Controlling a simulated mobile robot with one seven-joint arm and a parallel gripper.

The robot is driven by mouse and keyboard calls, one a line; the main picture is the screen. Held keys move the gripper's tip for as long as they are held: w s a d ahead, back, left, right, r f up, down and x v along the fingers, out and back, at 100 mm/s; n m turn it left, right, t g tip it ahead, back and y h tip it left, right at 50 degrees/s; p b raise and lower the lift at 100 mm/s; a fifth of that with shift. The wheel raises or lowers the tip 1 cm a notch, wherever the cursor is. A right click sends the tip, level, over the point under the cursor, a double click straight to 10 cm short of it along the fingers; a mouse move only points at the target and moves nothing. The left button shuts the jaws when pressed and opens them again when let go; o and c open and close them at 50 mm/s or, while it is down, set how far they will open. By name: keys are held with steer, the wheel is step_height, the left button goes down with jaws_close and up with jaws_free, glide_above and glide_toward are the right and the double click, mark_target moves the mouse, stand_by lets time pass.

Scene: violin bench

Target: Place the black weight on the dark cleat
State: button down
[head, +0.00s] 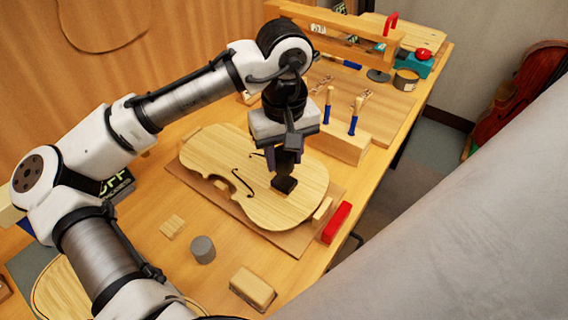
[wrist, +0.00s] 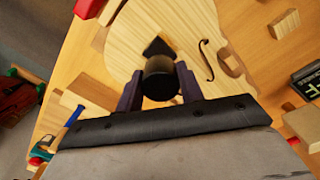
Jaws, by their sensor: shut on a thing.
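My gripper (head: 285,158) points down over the pale violin plate (head: 225,160) and is shut on the black weight (head: 288,168). In the wrist view the weight (wrist: 159,82) is a dark cylinder between the two fingertips (wrist: 160,88). The dark cleat (head: 284,184) lies on the plate right below the weight; in the wrist view its pointed corner (wrist: 158,46) shows past the weight. The weight hides the rest of the cleat there. I cannot tell whether the weight touches the cleat.
A grey cylinder (head: 203,250), a wooden block (head: 253,288) and a small slatted piece (head: 172,226) lie in front of the plate. A red bar (head: 337,222) is at its right. A wooden tool block (head: 340,145) with blue-handled tools stands behind.

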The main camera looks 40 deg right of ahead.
mark_target(284, 167)
steer(key=shift+f, duration=1.6)
steer(key=shift+f, duration=0.1)
steer(key=c, duration=0.9)
jaws_free()
step_height(284, 167, up, 12)
steer(key=shift+r+b, duration=0.1)
steer(key=shift+b, duration=0.3)
